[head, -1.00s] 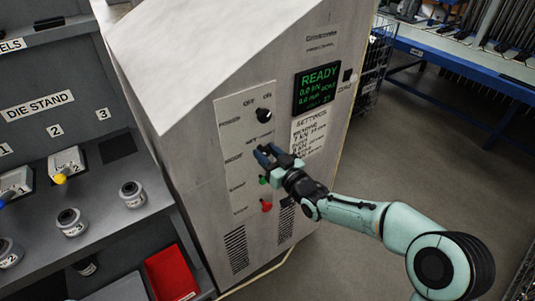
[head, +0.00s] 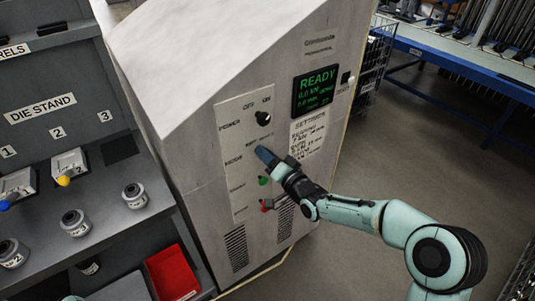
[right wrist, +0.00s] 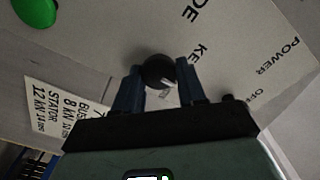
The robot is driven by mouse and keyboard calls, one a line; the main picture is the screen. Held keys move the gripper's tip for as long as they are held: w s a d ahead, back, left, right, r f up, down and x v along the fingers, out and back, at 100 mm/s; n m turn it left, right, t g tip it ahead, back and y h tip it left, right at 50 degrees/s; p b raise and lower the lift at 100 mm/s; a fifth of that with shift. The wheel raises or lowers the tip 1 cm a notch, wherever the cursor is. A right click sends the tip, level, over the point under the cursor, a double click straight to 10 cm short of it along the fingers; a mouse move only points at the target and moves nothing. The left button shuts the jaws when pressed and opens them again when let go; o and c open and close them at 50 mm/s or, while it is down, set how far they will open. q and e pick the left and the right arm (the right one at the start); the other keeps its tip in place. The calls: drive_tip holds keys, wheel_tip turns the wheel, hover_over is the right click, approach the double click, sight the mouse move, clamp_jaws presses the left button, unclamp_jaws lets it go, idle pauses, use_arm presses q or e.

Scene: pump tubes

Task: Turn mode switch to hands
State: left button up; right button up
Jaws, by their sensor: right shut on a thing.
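The mode switch is a round black knob (right wrist: 158,70) with a pale pointer mark, on the light control plate of the grey cabinet (head: 185,95). In the right wrist view it sits between the two blue fingers of my right gripper (right wrist: 160,82), which is shut on it. In the head view my right gripper (head: 265,154) reaches the plate beside the MODE row and hides the knob. I cannot tell which setting the pointer faces. My left gripper is out of view.
The power knob (head: 263,117) is just above my right gripper. A green button (head: 263,181) and a red button (head: 267,205) are below it. A READY display (head: 316,91) is to the right. A shelf with die stands and a red bin (head: 172,273) is at left.

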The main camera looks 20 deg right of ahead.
use_arm(q)
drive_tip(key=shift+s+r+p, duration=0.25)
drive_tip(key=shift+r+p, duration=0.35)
drive_tip(key=shift+p, duration=0.1)
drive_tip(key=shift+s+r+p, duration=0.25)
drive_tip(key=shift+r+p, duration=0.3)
drive_tip(key=shift+p, duration=0.1)
use_arm(e)
drive_tip(key=shift+f+m, duration=0.2)
drive_tip(key=shift+m, duration=4)
drive_tip(key=o, duration=1)
drive_tip(key=shift+o, duration=0.2)
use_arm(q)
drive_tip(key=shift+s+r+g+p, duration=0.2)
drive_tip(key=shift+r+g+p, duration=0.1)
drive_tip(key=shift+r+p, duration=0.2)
use_arm(e)
drive_tip(key=v, duration=1.3)
drive_tip(key=shift+s, duration=0.2)
drive_tip(key=shift+d, duration=0.1)
